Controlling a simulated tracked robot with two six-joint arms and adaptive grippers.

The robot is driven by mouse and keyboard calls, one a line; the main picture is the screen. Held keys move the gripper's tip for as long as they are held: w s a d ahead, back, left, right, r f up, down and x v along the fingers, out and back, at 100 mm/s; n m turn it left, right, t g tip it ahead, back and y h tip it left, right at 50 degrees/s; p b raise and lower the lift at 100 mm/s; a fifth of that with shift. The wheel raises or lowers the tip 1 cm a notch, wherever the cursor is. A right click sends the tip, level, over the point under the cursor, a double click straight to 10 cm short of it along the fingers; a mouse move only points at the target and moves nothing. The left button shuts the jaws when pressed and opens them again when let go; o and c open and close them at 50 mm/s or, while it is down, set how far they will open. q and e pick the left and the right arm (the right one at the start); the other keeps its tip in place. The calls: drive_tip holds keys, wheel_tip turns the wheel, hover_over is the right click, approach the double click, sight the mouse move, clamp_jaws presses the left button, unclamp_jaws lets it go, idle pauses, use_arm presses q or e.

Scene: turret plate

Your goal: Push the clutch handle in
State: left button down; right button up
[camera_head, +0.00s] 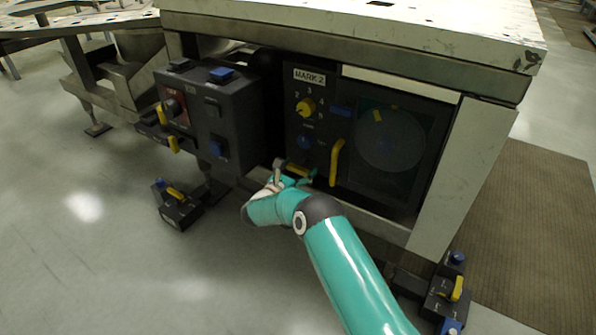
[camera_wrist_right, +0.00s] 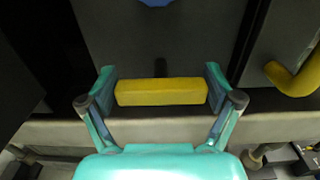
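A yellow bar-shaped handle (camera_head: 298,168), seemingly the clutch handle, sits low on the dark front panel below the MARK 2 label. In the right wrist view the yellow bar (camera_wrist_right: 160,92) lies level between my right gripper's fingertips (camera_wrist_right: 161,85). The teal fingers are spread wide, one at each end of the bar; I cannot tell whether they touch it. In the head view my right gripper (camera_head: 291,178) is at the panel's lower edge and partly covers the bar. My left gripper is in neither view.
A taller yellow handle (camera_head: 336,162) stands just right of the bar, beside a round dark screen (camera_head: 391,139). A yellow knob (camera_head: 306,107) is above. A dark control box (camera_head: 212,118) juts out on the left. A metal ledge (camera_wrist_right: 255,128) runs below the bar.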

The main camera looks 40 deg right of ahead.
drive_tip(key=shift+o, duration=0.7)
drive_tip(key=shift+d, duration=0.1)
drive_tip(key=shift+a, duration=0.35)
drive_tip(key=v, duration=1.1)
drive_tip(key=shift+s+a, duration=0.1)
drive_tip(key=shift+a, duration=0.05)
